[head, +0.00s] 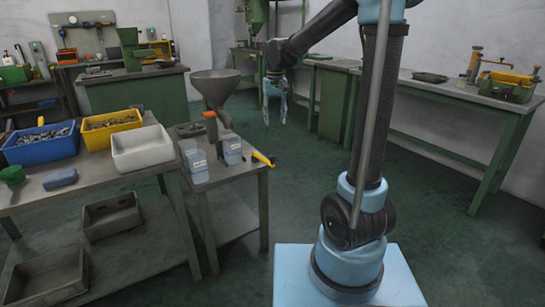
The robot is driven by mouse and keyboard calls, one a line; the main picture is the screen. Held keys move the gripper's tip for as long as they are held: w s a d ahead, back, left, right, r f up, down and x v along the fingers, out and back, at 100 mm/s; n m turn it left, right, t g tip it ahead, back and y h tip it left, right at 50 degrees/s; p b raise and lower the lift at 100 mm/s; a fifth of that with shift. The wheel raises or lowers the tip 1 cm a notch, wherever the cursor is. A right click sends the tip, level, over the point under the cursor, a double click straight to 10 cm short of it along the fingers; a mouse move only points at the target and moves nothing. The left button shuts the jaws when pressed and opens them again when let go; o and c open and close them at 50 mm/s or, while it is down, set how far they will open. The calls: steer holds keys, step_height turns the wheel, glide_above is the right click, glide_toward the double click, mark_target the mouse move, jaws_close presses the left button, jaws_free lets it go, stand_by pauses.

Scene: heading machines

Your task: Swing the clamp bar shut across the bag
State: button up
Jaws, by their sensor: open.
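My gripper (275,103) hangs pointing down in the upper middle of the view, with its light blue fingers apart and nothing visible between them. It appears over open floor, clear of the tables. Two grey-blue bag-like packs (194,160) with pale labels stand on the small middle table. A yellow-ended handle (263,159) juts past that table's right edge, beside the right pack (232,150). This may be the clamp bar, but I cannot tell for certain. Whether it lies across a pack is too small to tell.
A metal funnel (215,86) stands behind the packs. The left bench holds blue (41,143), yellow (111,128) and white (142,148) bins. A green device with a yellow bar (510,77) sits on the right bench (440,90). Green floor between the benches is clear.

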steer(key=f, duration=1.1)
steer(key=a+f, duration=0.1)
steer(key=f, duration=0.5)
steer(key=shift+w+f, duration=0.3)
steer(key=shift+w, duration=0.05)
jaws_close()
